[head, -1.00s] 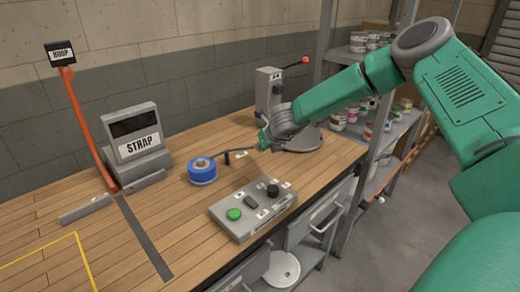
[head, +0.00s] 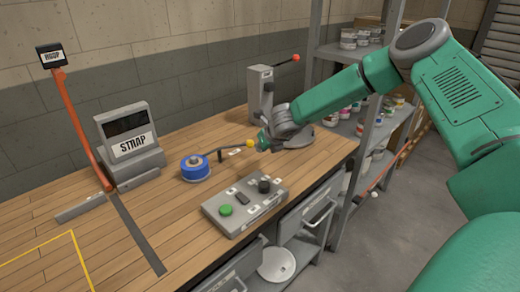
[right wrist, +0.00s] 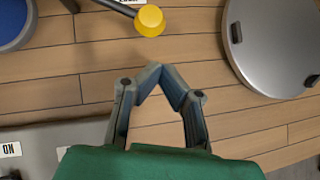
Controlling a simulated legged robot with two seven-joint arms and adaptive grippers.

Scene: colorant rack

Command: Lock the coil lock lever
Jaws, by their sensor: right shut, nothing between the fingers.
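The coil lock lever is a thin dark rod (head: 228,149) with a yellow knob (head: 249,143), reaching right from the blue coil (head: 195,167) on the bench. In the right wrist view the knob (right wrist: 149,21) is at the top, with part of the blue coil (right wrist: 14,22) at the top left. My right gripper (head: 262,142) is just right of the knob in the head view. In the right wrist view its fingertips (right wrist: 160,72) meet, empty, with a visible gap to the knob. My left gripper is out of view.
A grey control box (head: 245,205) with green and black buttons stands in front of the coil. A round grey plate (right wrist: 275,45) lies right of my gripper, below a grey post (head: 261,92) with a red-tipped handle. The STRAP display (head: 131,143) stands left.

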